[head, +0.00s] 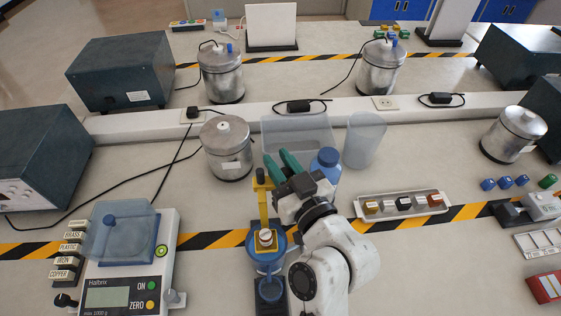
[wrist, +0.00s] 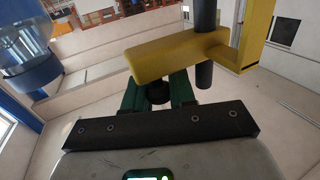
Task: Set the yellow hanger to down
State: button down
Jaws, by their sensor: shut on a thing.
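The yellow hanger (head: 263,206) stands upright just left of my arm in the head view. Its lower end reaches a small metal piece over a blue round vessel (head: 278,246). In the wrist view its thick yellow arm (wrist: 172,56) crosses a dark vertical rod (wrist: 205,75). My gripper (head: 279,161) is beside the hanger's top. In the wrist view the green fingers of my gripper (wrist: 157,95) close on a dark knob (wrist: 157,92) at the yellow arm. The knob's join to the hanger is partly hidden.
A blue-capped bottle (head: 325,165) and a clear beaker (head: 364,140) stand just beyond my gripper. A metal pot (head: 226,150) is to the left. A scale (head: 125,265) stands front left. A tray of small blocks (head: 370,207) lies to the right.

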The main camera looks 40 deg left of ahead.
notch_tip(320, 180, down, 10)
jog(key=b, duration=1)
jog(key=shift+f, duration=0.1)
jog(key=c, duration=1.3)
grip_release()
jog(key=b+v, duration=0.2)
jog(key=v, duration=0.9)
jog(key=shift+a, duration=0.1)
